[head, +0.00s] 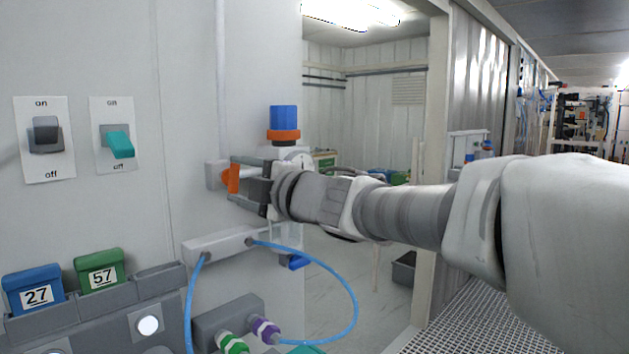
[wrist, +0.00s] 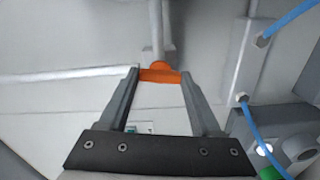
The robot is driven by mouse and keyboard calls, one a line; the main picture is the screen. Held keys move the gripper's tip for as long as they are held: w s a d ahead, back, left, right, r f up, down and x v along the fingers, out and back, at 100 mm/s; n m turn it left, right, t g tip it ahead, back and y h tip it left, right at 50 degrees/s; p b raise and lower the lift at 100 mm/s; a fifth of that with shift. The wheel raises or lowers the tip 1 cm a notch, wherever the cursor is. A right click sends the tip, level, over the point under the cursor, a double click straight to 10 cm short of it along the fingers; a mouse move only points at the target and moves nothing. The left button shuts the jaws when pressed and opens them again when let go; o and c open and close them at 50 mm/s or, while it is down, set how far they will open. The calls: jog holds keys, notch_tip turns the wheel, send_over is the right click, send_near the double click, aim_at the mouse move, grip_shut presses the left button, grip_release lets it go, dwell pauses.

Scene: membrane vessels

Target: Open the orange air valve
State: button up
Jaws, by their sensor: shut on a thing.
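The orange air valve (head: 232,179) has an orange handle on a white fitting (head: 213,175) on the grey wall panel. In the wrist view its orange handle (wrist: 160,75) lies between the two fingertips, with a grey pipe (wrist: 156,30) behind it. My gripper (head: 240,184) reaches in from the right and is shut on the handle; it also shows in the wrist view (wrist: 160,78). The fingers hide part of the handle in the head view.
A regulator with a blue knob (head: 284,119) and orange ring stands just behind my gripper. Below are a grey manifold (head: 222,245) and a looping blue hose (head: 355,310). Two switches, one dark (head: 46,136) and one teal (head: 119,143), are on the left. An open doorway lies behind my arm.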

jog(key=o, duration=1.4)
jog(key=shift+d, duration=0.1)
jog(key=p+v, duration=0.1)
jog(key=v, duration=1.6)
jog(key=shift+s+d, duration=0.15)
jog(key=w+d+f+m+t+h+p, duration=0.1)
jog(key=d+f+m+t+h+p, duration=0.1)
jog(key=d+m+h, duration=0.6)
jog(key=w+d+f+m+t+h+p, duration=0.1)
jog(key=d+f+m+t+h, duration=0.1)
jog(key=d+m+h, duration=0.55)
jog(key=s+f+m+g, duration=0.3)
jog(key=s+f, duration=0.2)
jog(key=s+f+m+g+y+p, duration=0.1)
jog(key=s+f+m+g, duration=0.2)
jog(key=s+f+m, duration=0.1)
jog(key=s+d+f+m+g+y, duration=0.1)
jog(key=s+f+m+g, duration=0.2)
jog(key=s+f, duration=0.3)
jog(key=shift+s+d+f+m+g+p, duration=0.15)
jog(key=shift+s+m+g+p, duration=0.1)
jog(key=shift+s+g+p, duration=0.25)
